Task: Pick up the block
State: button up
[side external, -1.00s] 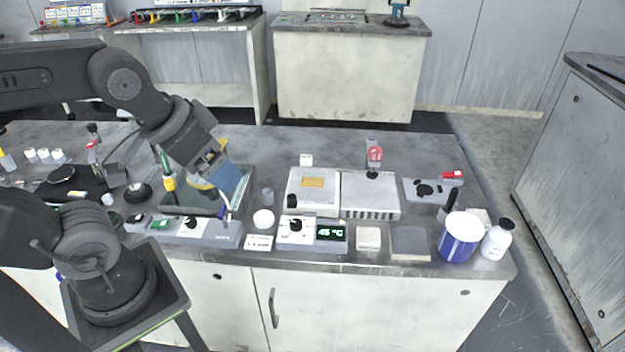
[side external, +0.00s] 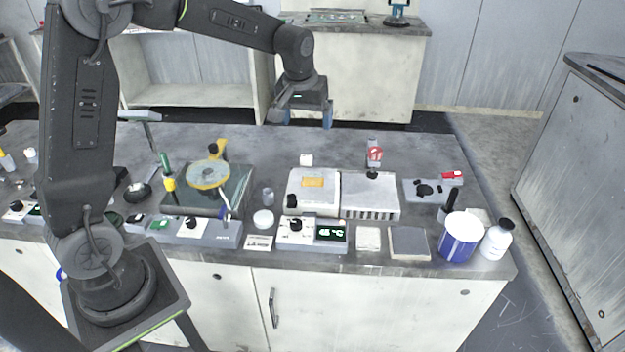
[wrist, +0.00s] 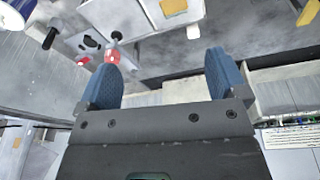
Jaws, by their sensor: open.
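My gripper (side external: 306,120) is open and empty, with two blue fingers pointing down above the back part of the bench. It also shows in the wrist view (wrist: 161,62), with a clear gap between the fingers. A small white block (side external: 306,159) sits on the bench behind the white hot plate unit, below my gripper in the side view. It appears in the wrist view (wrist: 193,32) ahead of the right finger, apart from both fingers. An orange-yellow flat piece (side external: 313,182) lies on the hot plate unit (side external: 299,204); which piece the task means is not marked.
A polishing platen with a yellow disc (side external: 208,174) stands at left. A ribbed white unit (side external: 370,207) adjoins the hot plate. A red-marked upright item (side external: 375,155) rises behind it. A blue cup (side external: 460,238) and white bottle (side external: 497,240) stand at right. The back bench is mostly clear.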

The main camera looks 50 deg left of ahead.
jog(key=w+a+f+n+g, duration=0.15)
jog(key=w+a+f, duration=0.4)
jog(key=f, duration=0.55)
send_over(313, 176)
jog(key=shift+n, duration=0.45)
jog(key=f, duration=0.5)
jog(key=s+d+f, duration=0.1)
jog(key=f, duration=0.1)
jog(key=shift+f, duration=0.15)
jog(key=shift+w+a+f, duration=0.1)
jog(key=shift+a+f, duration=0.05)
jog(key=shift+f, duration=0.85)
jog(key=shift+w+a+f, duration=0.15)
jog(key=shift+f, duration=0.8)
jog(key=shift+w+a+f, duration=0.1)
jog(key=shift+a+f, duration=0.05)
jog(key=shift+f, duration=0.85)
jog(key=c, duration=1.1)
